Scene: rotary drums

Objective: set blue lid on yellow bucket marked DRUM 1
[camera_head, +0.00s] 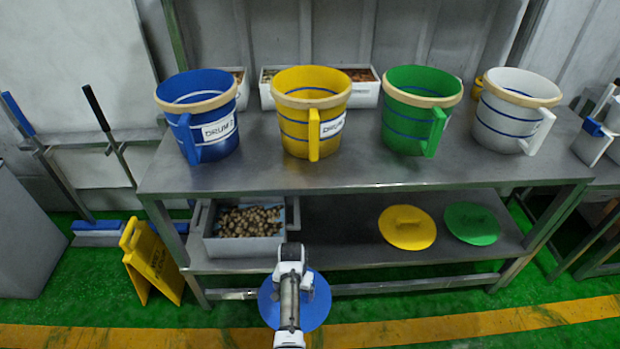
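The blue lid (316,307) is at the end of my arm, in front of the lower shelf's front edge and below the tabletop. My gripper (291,268) is at the lid and appears shut on it; the fingertips are hidden by my arm. The yellow bucket (290,122) stands upright and open on the tabletop, with a tan rim and a handle facing me. Its white label (332,125) is at the right and too small to read surely. The lid is well below and in front of this bucket, apart from it.
Blue (205,145), green (405,130) and white (505,120) buckets share the tabletop (350,172). Yellow (395,238) and green (472,225) lids and a grey crate (240,248) of brown pieces are on the lower shelf. A yellow floor sign (155,265) stands left.

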